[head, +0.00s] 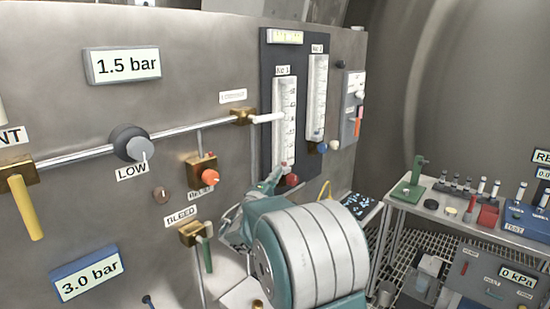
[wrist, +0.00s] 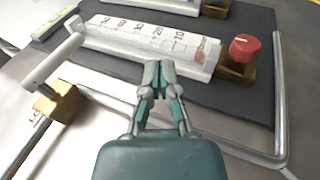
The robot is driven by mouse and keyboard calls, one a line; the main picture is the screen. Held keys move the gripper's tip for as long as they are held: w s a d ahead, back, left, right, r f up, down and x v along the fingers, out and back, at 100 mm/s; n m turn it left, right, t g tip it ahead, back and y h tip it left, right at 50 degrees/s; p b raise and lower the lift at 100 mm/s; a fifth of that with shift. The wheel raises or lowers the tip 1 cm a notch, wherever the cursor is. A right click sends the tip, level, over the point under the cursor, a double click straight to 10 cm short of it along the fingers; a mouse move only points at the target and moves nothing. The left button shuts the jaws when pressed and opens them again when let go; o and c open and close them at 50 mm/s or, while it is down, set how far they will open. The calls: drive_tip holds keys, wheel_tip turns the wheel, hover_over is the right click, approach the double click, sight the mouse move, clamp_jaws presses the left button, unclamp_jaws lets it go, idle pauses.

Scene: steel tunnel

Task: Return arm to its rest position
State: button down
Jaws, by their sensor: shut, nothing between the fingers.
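My gripper (wrist: 159,72) is shut and empty in the wrist view, with its fingertips together in front of the lower part of a white flow-meter tube (wrist: 140,42). A red knob (wrist: 245,47) on a brass block sits to the right of the fingertips there. In the head view my arm, with its large white and teal link, reaches up to the panel, and my gripper (head: 272,181) is near the foot of the left flow meter (head: 284,120), beside the red knob (head: 292,180). Whether the fingertips touch the panel I cannot tell.
A white lever (head: 268,118) sticks out left of the flow meter. A bench (head: 455,215) with vials stands at right.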

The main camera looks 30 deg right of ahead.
drive_tip(key=s+f+m+g+y, duration=0.25)
drive_tip(key=s+g, duration=0.25)
drive_tip(key=s, duration=0.6)
drive_tip(key=s+f+m+g+y, duration=0.2)
drive_tip(key=s+m+g+y, duration=0.25)
drive_tip(key=s, duration=0.55)
drive_tip(key=s+a+f+t+y, duration=0.1)
drive_tip(key=s+a+f+y, duration=0.2)
drive_tip(key=s+a+y, duration=0.3)
drive_tip(key=s+a+f+t+y, duration=0.2)
drive_tip(key=s+a+y, duration=0.4)
drive_tip(key=a, duration=0.7)
drive_tip(key=shift+s+f, duration=0.35)
drive_tip(key=shift+f, duration=0.2)
